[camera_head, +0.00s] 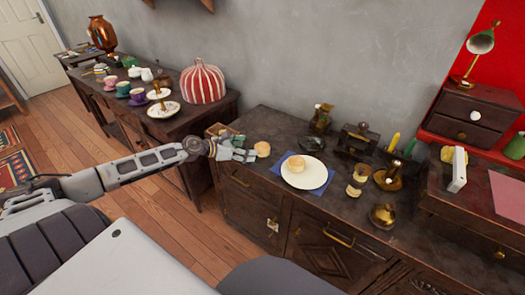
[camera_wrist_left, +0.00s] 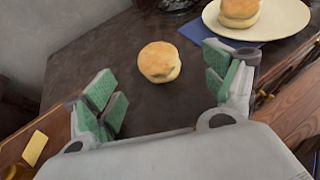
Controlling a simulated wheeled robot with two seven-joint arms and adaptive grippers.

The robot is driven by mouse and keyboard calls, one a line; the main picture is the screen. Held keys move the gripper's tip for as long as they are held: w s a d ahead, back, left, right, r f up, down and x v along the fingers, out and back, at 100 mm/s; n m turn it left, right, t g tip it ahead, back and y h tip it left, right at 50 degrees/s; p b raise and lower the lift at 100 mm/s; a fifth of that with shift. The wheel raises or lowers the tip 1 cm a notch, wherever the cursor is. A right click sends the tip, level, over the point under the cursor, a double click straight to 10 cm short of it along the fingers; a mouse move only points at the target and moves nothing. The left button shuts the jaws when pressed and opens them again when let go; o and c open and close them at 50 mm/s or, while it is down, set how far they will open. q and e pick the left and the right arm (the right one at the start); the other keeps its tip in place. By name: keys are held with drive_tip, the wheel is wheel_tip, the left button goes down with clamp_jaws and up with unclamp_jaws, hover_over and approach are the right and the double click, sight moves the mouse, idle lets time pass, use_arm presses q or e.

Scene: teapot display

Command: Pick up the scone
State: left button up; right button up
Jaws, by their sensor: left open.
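A round golden scone (camera_head: 262,149) lies on the dark wooden cabinet top, left of the plate. It also shows in the left wrist view (camera_wrist_left: 160,62), just beyond the fingers and between their lines. A second scone (camera_head: 296,163) sits on a white plate (camera_head: 309,178); it shows at the top right of the wrist view (camera_wrist_left: 239,10). My left gripper (camera_head: 248,154) is open and empty beside the loose scone, its green-padded fingers (camera_wrist_left: 168,92) spread wide. They do not touch the scone. My right gripper is not in view.
A blue napkin (camera_head: 325,187) lies under the plate. Brass pots, a candlestick (camera_head: 389,177) and a dark stand (camera_head: 358,141) crowd the cabinet's right side. Cups and a striped tea cosy (camera_head: 203,84) stand on the left cabinet. The top around the loose scone is mostly clear.

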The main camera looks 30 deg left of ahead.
sight(259, 147)
use_arm(q)
drive_tip(key=shift+w+d+f, duration=0.25)
drive_tip(key=shift+w, duration=0.3)
drive_tip(key=shift+w+d+f, duration=0.25)
drive_tip(key=shift+w, duration=0.25)
drive_tip(key=shift+w+d+f+b, duration=0.15)
drive_tip(key=shift+w+d+b, duration=0.05)
drive_tip(key=shift+w+b, duration=0.15)
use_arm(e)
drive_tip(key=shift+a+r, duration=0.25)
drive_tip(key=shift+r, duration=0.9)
use_arm(q)
drive_tip(key=shift+w+d+f, duration=0.1)
drive_tip(key=shift+w, duration=0.2)
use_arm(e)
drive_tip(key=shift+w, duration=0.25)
